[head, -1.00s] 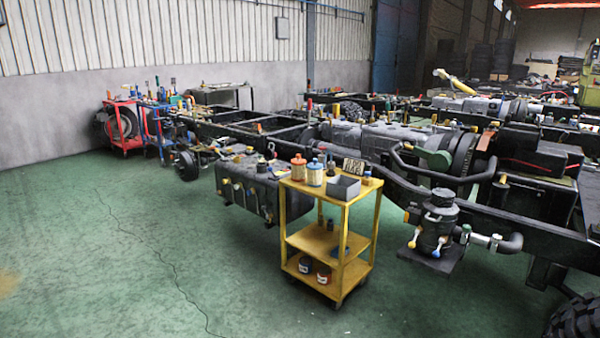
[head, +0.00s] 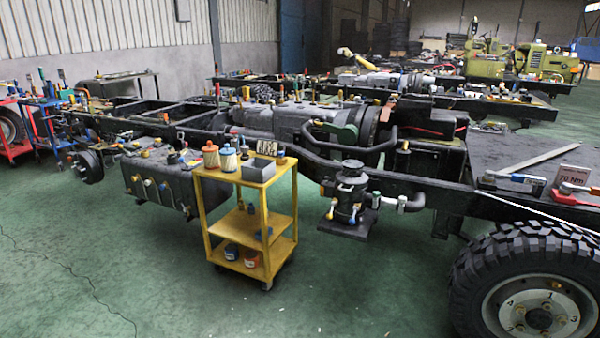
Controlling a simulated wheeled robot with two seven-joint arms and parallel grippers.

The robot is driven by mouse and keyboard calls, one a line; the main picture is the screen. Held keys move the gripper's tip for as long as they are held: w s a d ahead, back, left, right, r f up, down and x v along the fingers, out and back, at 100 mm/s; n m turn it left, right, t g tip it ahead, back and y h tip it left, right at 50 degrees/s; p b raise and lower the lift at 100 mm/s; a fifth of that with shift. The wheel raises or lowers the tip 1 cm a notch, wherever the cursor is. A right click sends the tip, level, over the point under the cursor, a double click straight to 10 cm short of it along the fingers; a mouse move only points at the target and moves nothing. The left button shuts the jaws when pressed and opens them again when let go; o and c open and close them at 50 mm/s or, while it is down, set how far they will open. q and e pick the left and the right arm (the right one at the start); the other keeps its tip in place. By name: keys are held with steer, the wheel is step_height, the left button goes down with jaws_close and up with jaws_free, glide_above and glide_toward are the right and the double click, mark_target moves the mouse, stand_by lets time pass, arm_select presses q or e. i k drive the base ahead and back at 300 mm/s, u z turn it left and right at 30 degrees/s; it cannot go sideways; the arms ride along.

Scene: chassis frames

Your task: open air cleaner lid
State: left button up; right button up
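The air cleaner (head: 347,195) is a dark upright canister on a bracket at the side of the chassis frame, right of the yellow cart. Its lid (head: 353,166) sits on top and looks closed. Small latch-like handles with yellow, blue and white ends hang around its lower body. A pipe with a light metal section (head: 390,201) runs from its right side toward the frame. Neither of my grippers shows in the head view.
A yellow cart (head: 229,242) with filters, a grey bin and cans stands left of the air cleaner. A large wheel (head: 530,285) is at the lower right. Tools and a torque sign (head: 568,178) lie on the frame. Green floor (head: 350,290) in front is clear.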

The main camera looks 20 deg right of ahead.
mark_target(351, 178)
steer(key=u, duration=0.5)
steer(key=i, duration=2.4)
steer(key=z, duration=1)
